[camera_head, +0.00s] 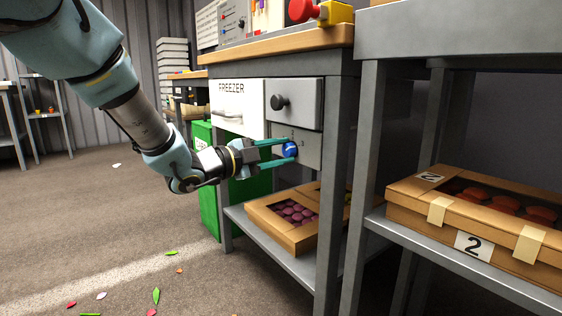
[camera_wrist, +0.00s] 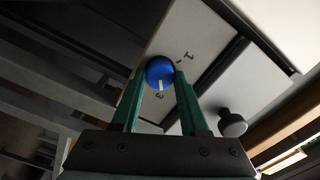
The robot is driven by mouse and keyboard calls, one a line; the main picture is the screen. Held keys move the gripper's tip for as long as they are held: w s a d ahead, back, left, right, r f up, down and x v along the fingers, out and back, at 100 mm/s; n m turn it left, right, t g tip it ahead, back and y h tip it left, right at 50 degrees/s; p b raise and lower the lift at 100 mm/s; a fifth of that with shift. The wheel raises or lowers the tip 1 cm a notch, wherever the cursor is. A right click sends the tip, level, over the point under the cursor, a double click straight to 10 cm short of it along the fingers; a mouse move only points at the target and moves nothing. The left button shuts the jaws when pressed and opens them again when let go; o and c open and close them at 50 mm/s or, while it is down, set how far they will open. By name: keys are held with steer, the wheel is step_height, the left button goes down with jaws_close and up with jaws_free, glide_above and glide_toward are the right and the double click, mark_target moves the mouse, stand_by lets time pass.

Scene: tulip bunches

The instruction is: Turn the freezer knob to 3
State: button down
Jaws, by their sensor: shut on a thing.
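The freezer knob (camera_head: 290,149) is a round blue dial on a grey panel below the drawer front. In the wrist view the knob (camera_wrist: 158,70) has a white pointer line that points toward the printed 3. A printed 1 shows up and to the right of it. My gripper (camera_head: 284,151) reaches in from the left, with its two teal fingers on either side of the knob. In the wrist view my gripper (camera_wrist: 159,76) is shut on the knob. The fingers hide part of the panel around the dial.
The white freezer front (camera_head: 238,107) and a grey drawer with a black knob (camera_head: 279,102) are just above. A crate of purple items (camera_head: 283,236) sits on the lower shelf. A box marked 2 (camera_head: 475,245) stands on the right shelf. Floor at left is open.

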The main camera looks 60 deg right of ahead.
steer(key=shift+f+m+b, duration=0.15)
steer(key=shift+m+b, duration=0.3)
steer(key=shift+m, duration=0.45)
steer(key=shift+c, duration=2.1)
jaws_free()
steer(key=shift+a, duration=0.1)
steer(key=p+v, duration=0.3)
steer(key=v, duration=0.7)
steer(key=shift+w+a, duration=0.2)
steer(key=shift+a, duration=0.1)
